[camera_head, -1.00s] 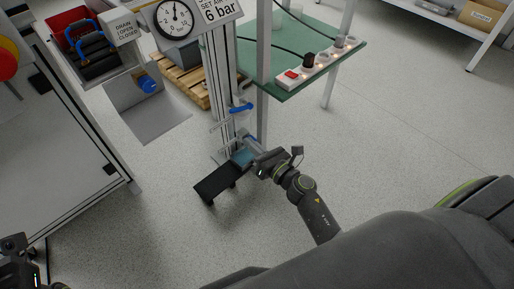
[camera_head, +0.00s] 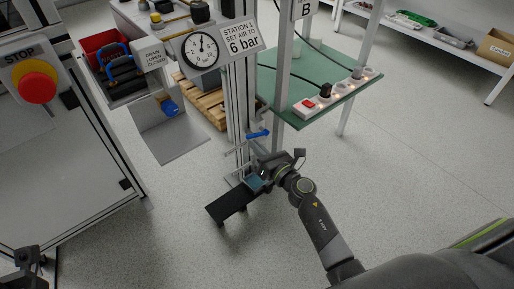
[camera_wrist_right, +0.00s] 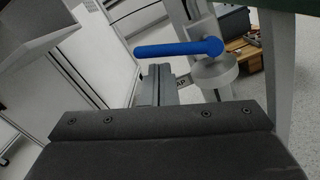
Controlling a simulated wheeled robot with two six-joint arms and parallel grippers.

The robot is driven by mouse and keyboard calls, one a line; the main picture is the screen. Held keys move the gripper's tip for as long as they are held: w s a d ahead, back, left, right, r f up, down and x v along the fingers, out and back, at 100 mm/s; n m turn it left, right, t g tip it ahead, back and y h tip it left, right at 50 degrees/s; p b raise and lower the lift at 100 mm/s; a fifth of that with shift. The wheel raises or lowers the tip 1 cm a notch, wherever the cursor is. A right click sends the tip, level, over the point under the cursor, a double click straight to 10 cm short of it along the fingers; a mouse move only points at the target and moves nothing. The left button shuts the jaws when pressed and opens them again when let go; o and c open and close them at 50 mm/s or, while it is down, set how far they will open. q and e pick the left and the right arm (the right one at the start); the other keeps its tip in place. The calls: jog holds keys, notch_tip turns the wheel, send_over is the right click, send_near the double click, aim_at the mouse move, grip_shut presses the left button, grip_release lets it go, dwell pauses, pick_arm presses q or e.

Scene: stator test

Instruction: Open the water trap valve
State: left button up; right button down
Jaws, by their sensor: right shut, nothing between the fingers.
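The water trap valve has a blue lever (camera_head: 258,134) on the metal post, lying roughly level. In the right wrist view the blue lever (camera_wrist_right: 180,48) extends left from its round hub, above a partly hidden label ending in "AP". My right gripper (camera_head: 257,153) is just below the lever in the head view, shut and empty. In the wrist view its shut fingers (camera_wrist_right: 158,85) point toward the lever from below; I cannot tell whether they touch it. My left gripper (camera_head: 28,260) is at the lower left corner, its fingers too unclear to read.
A pressure gauge (camera_head: 200,50) and a 6 bar sign (camera_head: 240,38) sit above the valve. A green table (camera_head: 330,95) with a power strip (camera_head: 335,92) stands to the right. A red emergency stop (camera_head: 37,87) is at left. The floor at right is clear.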

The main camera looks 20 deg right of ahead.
jog(key=shift+r+m+p, duration=0.25)
jog(key=shift+m+p, duration=0.15)
jog(key=shift+p, duration=0.05)
